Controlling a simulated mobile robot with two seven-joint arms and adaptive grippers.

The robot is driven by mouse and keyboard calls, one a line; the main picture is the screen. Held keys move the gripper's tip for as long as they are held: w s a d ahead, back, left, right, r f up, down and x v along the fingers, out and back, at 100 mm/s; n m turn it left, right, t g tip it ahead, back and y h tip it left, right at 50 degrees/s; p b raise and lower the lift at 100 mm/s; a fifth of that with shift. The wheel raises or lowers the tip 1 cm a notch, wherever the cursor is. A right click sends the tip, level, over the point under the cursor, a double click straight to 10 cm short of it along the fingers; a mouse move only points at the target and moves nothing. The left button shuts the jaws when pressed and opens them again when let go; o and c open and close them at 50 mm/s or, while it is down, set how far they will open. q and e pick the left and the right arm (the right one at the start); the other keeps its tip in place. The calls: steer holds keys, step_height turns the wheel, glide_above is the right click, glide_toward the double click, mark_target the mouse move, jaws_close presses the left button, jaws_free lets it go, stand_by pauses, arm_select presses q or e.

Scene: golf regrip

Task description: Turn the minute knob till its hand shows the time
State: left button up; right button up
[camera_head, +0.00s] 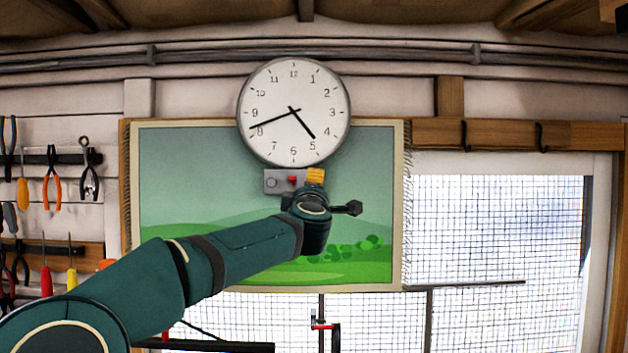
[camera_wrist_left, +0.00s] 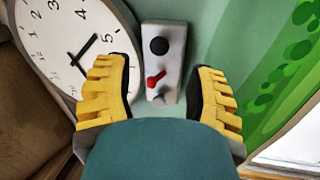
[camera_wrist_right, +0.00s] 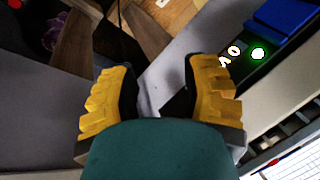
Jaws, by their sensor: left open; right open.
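A round white clock (camera_head: 281,92) hangs on the wall. Its long hand points between 8 and 9, close to 8, and its short hand between 4 and 5. A small grey panel (camera_head: 281,189) sits below it, with a round grey knob (camera_head: 272,183) at left and a red lever (camera_head: 292,180). In the left wrist view the panel (camera_wrist_left: 172,62) shows a black knob (camera_wrist_left: 158,46), the red lever (camera_wrist_left: 155,79) and a grey knob (camera_wrist_left: 158,99). My left gripper (camera_wrist_left: 164,92) is open before the panel, apart from the knobs, hiding the panel's right end in the head view. My right gripper (camera_wrist_right: 163,90) is open and empty.
A green landscape picture (camera_head: 180,165) hangs behind the panel. Pliers and screwdrivers hang on a rack (camera_head: 60,250) at left. A mesh window (camera_head: 500,260) is at right. The right wrist view shows a grey surface, a lit green button (camera_wrist_right: 258,53) and a blue object (camera_wrist_right: 285,14).

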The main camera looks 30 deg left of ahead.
arm_select(q)
steer(key=p+x, duration=0.2)
steer(key=x, duration=0.4)
steer(key=shift+w+r, duration=0.1)
steer(key=shift+w, duration=0.05)
jaws_close()
steer(key=shift+r, duration=0.1)
